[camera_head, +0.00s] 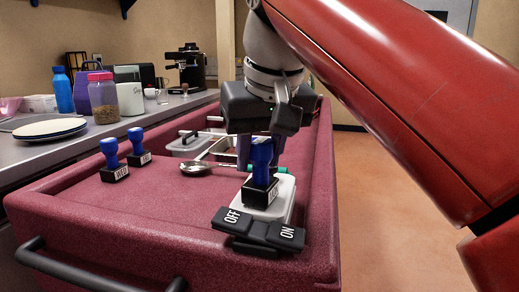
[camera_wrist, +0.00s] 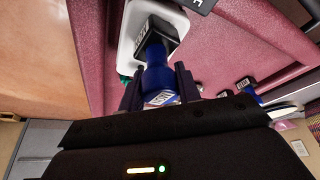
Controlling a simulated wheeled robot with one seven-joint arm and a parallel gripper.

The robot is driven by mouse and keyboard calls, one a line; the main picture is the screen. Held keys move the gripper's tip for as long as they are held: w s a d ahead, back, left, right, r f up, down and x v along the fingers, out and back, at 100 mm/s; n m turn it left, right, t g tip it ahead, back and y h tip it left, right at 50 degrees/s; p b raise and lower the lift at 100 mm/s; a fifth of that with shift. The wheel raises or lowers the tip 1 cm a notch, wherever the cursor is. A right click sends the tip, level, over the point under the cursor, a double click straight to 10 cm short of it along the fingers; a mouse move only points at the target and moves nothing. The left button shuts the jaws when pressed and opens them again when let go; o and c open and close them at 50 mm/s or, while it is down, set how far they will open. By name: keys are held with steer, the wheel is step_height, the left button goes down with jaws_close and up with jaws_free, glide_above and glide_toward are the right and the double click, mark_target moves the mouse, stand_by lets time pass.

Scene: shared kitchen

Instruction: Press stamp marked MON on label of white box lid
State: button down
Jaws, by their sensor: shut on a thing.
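My gripper (camera_head: 262,152) is shut on the blue handle of a stamp (camera_head: 260,190) with a black base. The stamp is upright over the white box lid (camera_head: 284,207), near the cart's front right. I cannot tell whether its base touches the lid. The lettering on its base is too small to read for sure. In the wrist view my gripper (camera_wrist: 158,88) has its dark fingers on either side of the handle of the stamp (camera_wrist: 157,55), with the white lid (camera_wrist: 133,28) beyond it. The lid's label is hidden or not clear.
Two other blue-handled stamps (camera_head: 114,173) (camera_head: 138,158) stand to the left on the red cart (camera_head: 160,215). A black OFF/ON switch (camera_head: 258,230) lies just in front of the box. A spoon (camera_head: 197,168) and clear containers (camera_head: 186,147) lie behind. The cart's front left is clear.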

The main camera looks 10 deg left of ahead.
step_height(320, 180, up, 5)
steer(key=p, duration=0.3)
steer(key=shift+p, duration=0.4)
steer(key=shift+r+b, duration=0.3)
steer(key=shift+r, duration=1.95)
